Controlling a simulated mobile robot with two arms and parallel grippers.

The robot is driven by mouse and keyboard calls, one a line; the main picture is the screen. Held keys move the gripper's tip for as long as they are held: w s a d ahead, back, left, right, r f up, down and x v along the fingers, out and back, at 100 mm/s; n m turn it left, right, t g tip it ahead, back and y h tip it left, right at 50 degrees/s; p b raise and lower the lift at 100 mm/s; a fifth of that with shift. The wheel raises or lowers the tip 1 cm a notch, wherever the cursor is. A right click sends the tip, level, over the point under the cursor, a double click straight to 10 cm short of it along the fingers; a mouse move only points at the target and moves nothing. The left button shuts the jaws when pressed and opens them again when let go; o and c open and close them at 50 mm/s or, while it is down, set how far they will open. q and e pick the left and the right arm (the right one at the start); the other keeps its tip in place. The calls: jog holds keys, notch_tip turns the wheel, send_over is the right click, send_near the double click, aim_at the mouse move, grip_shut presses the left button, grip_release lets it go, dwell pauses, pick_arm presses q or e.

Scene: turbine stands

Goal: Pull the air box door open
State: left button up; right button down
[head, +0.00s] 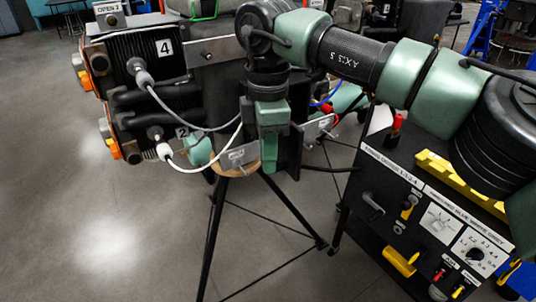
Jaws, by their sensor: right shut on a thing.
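My right gripper (270,165) reaches down from the right arm to the middle of the turbine stand. It is shut at the edge of a dark panel beside a small labelled metal plate (240,156). This looks like the air box door, but the fingers hide the held part. I cannot tell how far the door stands open. A second metal plate (318,127) shows to the right of the gripper. My left gripper is not clearly seen.
Thin black tripod legs (212,240) spread below. A control panel (425,210) with switches and yellow parts stands at the right. Floor at lower left is clear.

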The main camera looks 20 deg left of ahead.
jog(key=c, duration=1.5)
grip_release()
jog(key=shift+o, duration=0.5)
notch_tip(320, 180, up, 8)
jog(key=shift+f, duration=0.1)
